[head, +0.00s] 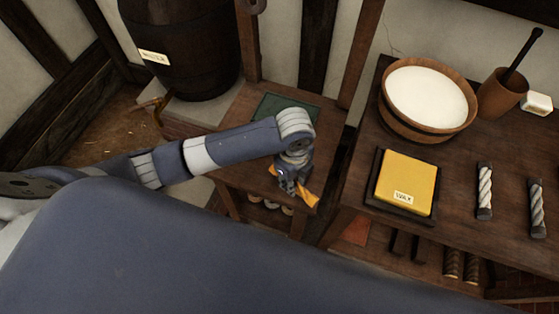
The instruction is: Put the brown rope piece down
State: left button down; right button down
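My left gripper (288,187) points down over the small wooden table in the middle of the head view. An orange-brown piece (308,198) shows on both sides of its fingers, lying slantwise; the middle is hidden by the gripper. I cannot tell whether the fingers are shut on it or whether it rests on the table, nor whether it is rope. Two dark brown twisted pieces (452,264) sit on the low shelf under the right bench. My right gripper is not in view.
A green mat (285,107) lies at the small table's back (240,178). The right bench holds a wooden tub (385,118), yellow wax block (408,181), mortar (499,94), white rope piece (485,192) and grey rope piece (537,208). A barrel (190,45) stands at the back left.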

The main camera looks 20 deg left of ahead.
pick_arm(q)
jog(key=w+a, duration=0.4)
jog(key=w, duration=0.1)
jog(key=shift+w+a+f+p, duration=0.1)
jog(key=shift+a+f+p, duration=0.1)
jog(key=shift+f+p, duration=0.15)
jog(key=shift+w+a, duration=0.4)
jog(key=shift+w, duration=0.05)
notch_tip(320, 180, down, 3)
jog(key=shift+s+r+p, duration=0.15)
jog(key=shift+r+p, duration=0.05)
jog(key=shift+p, duration=0.15)
jog(key=shift+d+f, duration=0.1)
jog(key=shift+f, duration=0.35)
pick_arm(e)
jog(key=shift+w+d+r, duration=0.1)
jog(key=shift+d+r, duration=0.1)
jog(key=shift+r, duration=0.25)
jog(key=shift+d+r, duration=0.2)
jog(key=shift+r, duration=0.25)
pick_arm(q)
jog(key=shift+f, duration=0.2)
jog(key=c, duration=1.3)
grip_release()
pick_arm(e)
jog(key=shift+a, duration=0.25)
